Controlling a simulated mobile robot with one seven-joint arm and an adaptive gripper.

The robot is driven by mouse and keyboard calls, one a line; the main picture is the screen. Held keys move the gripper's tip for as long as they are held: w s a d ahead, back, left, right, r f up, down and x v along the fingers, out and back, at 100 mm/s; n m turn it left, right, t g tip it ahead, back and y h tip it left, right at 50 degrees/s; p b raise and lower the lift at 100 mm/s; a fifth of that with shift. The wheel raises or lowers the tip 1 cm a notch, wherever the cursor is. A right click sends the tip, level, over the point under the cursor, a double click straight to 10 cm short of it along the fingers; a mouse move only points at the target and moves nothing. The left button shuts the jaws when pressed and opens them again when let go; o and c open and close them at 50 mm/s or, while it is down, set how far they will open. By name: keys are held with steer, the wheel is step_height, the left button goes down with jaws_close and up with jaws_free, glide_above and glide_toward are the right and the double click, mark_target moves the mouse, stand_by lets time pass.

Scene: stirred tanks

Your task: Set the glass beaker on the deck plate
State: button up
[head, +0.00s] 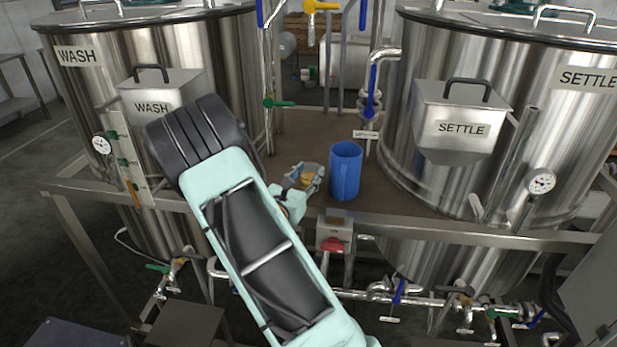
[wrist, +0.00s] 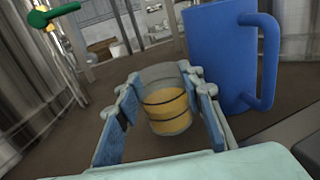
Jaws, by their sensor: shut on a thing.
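The glass beaker (wrist: 166,98) is clear, with amber liquid in it. In the wrist view it stands between the two blue-padded fingers of my gripper (wrist: 160,115), which is shut on it. In the head view the beaker (head: 307,178) is small and partly hidden by my gripper (head: 300,185). The brown deck plate (head: 300,140) lies between the two steel tanks, and the beaker is over its front part. I cannot tell whether the beaker's base touches the deck.
The WASH tank (head: 215,60) is at left and the SETTLE tank (head: 400,130) at right. Pipes with valves rise behind. Bare deck lies behind the beaker.

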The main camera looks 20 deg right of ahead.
steer(key=shift+f, duration=0.75)
steer(key=shift+f, duration=0.15)
steer(key=o, duration=1.3)
steer(key=b+v, duration=0.1)
steer(key=v, duration=1.1)
steer(key=shift+b, duration=0.4)
